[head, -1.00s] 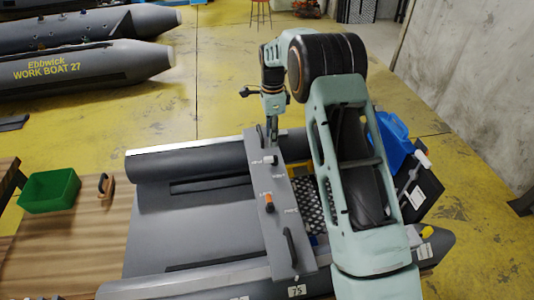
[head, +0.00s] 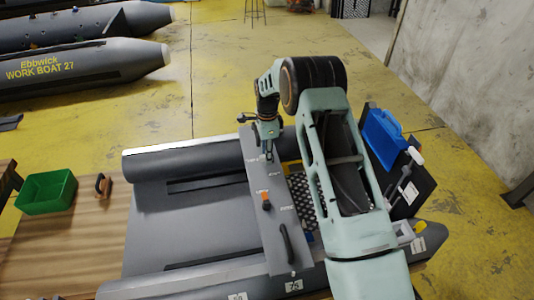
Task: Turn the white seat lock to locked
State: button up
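The grey seat board (head: 268,233) lies across the inflatable boat. The white seat lock is near the board's far end. In the head view my gripper (head: 268,152) points down right over it and hides most or all of it. I cannot tell whether the fingers touch the lock, or whether they are open or shut. The printed labels beside it are too small to read. A second lock with an orange part (head: 266,203) sits nearer the middle of the board.
A black handle (head: 287,243) stands on the board's near end. The boat's dark tubes (head: 190,168) run on both sides. A green bin (head: 47,192) and a brown-handled tool (head: 103,184) are on the wooden bench at left. Blue and black items (head: 385,135) stand at right.

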grip_shut()
jog(key=shift+f+n+b, duration=0.1)
jog(key=shift+n+b, duration=0.2)
jog(key=shift+b, duration=0.1)
jog(key=n+b, duration=0.2)
jog(key=shift+s+f+n+b, duration=0.1)
jog(key=shift+s+n+b, duration=0.05)
jog(key=shift+n+b, duration=0.2)
jog(key=n+b, duration=0.1)
jog(key=n, duration=0.1)
jog(key=n+b, duration=0.1)
jog(key=n, duration=0.1)
jog(key=shift+s+d+n, duration=0.2)
jog(key=shift+n, duration=0.05)
jog(key=n+b, duration=0.1)
jog(key=n, duration=0.1)
jog(key=n+b, duration=0.1)
jog(key=n, duration=0.1)
jog(key=shift+s+d+n, duration=0.1)
jog(key=shift+d+n, duration=0.1)
jog(key=shift+n, duration=0.1)
jog(key=n, duration=0.3)
jog(key=n+b, duration=0.1)
jog(key=n, duration=0.1)
jog(key=shift+d+r+n, duration=0.25)
jog(key=shift+d+n, duration=0.05)
